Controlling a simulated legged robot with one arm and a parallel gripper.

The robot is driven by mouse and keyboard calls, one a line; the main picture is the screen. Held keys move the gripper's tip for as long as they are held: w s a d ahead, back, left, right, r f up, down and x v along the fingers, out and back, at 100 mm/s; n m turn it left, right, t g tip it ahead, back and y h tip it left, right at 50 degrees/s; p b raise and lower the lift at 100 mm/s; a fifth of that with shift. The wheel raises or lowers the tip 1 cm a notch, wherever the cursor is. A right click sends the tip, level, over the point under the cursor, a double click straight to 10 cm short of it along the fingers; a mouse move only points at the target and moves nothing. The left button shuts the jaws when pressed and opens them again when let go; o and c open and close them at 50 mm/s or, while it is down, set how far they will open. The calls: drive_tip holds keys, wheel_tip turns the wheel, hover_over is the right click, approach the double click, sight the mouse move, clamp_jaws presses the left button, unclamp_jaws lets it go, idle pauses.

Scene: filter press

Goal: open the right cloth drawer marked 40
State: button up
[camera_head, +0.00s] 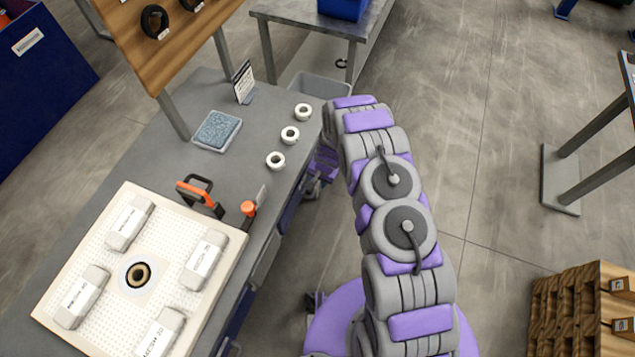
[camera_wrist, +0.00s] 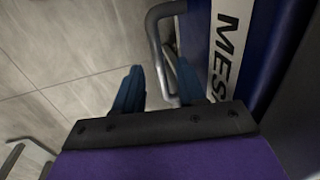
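In the wrist view, a blue drawer front (camera_wrist: 273,60) fills the right side. It carries a white label (camera_wrist: 226,45) with dark letters reading "MES"; the number is out of view. A grey bar handle (camera_wrist: 157,50) stands out from the drawer front. My gripper (camera_wrist: 158,88) is open, with its two dark blue fingers apart. The handle's bar runs between the fingers, and I see a gap between it and the left finger. Contact with the right finger is unclear. In the head view, my gripper (camera_head: 318,172) is beside the bench's drawer side, partly hidden by my arm.
The grey bench top (camera_head: 235,165) holds a filter plate with white cloth (camera_head: 75,255), a scraper with orange handle (camera_head: 200,196), white rings (camera_head: 290,134) and a blue pad in a tray (camera_head: 217,130). A wooden crate (camera_head: 575,315) stands lower right. Floor between is clear.

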drive_tip(key=shift+w+a+f, duration=0.1)
drive_tip(key=shift+a+f, duration=0.05)
drive_tip(key=shift+f, duration=0.7)
drive_tip(key=shift+c, duration=0.5)
clamp_jaws()
